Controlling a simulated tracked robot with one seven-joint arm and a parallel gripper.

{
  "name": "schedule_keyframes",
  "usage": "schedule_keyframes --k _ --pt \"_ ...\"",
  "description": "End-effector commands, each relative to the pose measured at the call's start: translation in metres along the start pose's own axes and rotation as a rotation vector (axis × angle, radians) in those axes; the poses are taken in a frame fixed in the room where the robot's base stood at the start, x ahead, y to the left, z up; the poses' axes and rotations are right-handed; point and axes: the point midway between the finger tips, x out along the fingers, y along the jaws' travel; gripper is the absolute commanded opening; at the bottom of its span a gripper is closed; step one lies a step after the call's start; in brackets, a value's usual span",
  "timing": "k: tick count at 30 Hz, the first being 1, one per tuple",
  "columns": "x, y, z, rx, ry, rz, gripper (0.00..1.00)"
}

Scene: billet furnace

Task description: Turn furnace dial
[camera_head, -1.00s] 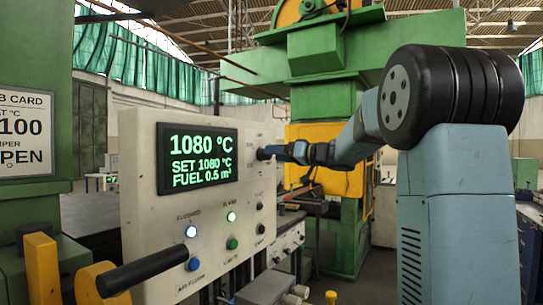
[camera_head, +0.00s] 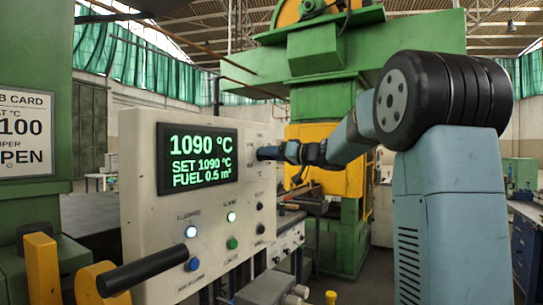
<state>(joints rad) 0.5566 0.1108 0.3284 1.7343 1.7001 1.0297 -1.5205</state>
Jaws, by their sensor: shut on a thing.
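The furnace control panel (camera_head: 146,222) is a cream box at left centre. Its dark screen (camera_head: 198,159) reads 1090 °C, SET 1090 °C, FUEL 0.5 m³ in green. My gripper (camera_head: 266,153) is at the panel face just right of the screen, shut on the furnace dial. The dial is mostly hidden by the gripper, and its pointer mark cannot be made out. A job card (camera_head: 25,134) at the left edge is cut off by the frame; "100" and "PEN" can be read on it.
A black lever handle (camera_head: 143,269) on a yellow bracket stands in front at lower left. A green press (camera_head: 318,110) stands behind.

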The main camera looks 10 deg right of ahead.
Motion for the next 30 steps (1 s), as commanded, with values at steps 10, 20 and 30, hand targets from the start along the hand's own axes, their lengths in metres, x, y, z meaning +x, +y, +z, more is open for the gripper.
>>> schedule_keyframes --k 10,20,30 --pt "-0.0003 0.0013 0.0003 0.040 0.000 0.002 0.15" --pt "-0.0009 0.0026 0.0002 0.160 0.001 0.004 0.15" --pt "-0.0010 0.0028 0.0002 0.160 0.001 0.004 0.57"
